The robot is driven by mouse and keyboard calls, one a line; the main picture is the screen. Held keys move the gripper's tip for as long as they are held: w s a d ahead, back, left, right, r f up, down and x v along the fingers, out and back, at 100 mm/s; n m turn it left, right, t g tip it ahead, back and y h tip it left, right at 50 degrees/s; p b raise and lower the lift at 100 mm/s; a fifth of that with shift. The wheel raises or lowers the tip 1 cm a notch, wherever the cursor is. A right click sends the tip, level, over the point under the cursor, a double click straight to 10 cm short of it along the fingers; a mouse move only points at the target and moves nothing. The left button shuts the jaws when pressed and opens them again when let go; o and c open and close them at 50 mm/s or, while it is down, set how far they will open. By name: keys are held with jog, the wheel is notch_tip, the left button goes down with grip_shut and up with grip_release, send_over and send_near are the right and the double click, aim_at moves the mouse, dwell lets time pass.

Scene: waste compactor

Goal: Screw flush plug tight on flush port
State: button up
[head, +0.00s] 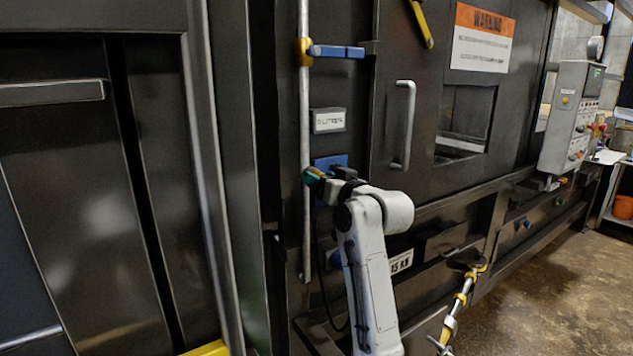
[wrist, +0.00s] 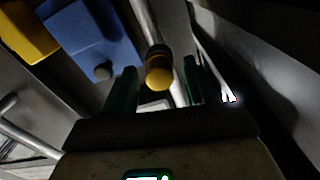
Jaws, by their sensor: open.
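A short round fitting with a yellow end face (wrist: 159,77) and a dark band behind it sits at the pipe in the wrist view; it looks like the flush plug on the flush port. I cannot tell how far it is screwed in. My gripper (wrist: 160,88) is open, with one dark green finger on each side of the yellow end and visible gaps between. In the head view my gripper (head: 316,176) is beside the lower part of the vertical pipe (head: 305,120), where my arm and fingers hide the fitting.
A blue block (wrist: 90,40) with a yellow part (wrist: 27,32) is left of the fitting. Higher on the pipe is a yellow collar (head: 304,52) with a blue lever (head: 336,51). A door handle (head: 405,125) stands out to the right. Floor at right is largely clear.

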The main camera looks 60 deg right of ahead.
jog(key=n+b, duration=0.2)
jog(key=n, duration=0.6)
jog(key=shift+b, duration=0.35)
jog(key=shift+c, duration=0.3)
grip_shut()
jog(key=shift+m+p, duration=1.75)
jog(key=shift+m, duration=0.85)
jog(key=shift+f, duration=0.1)
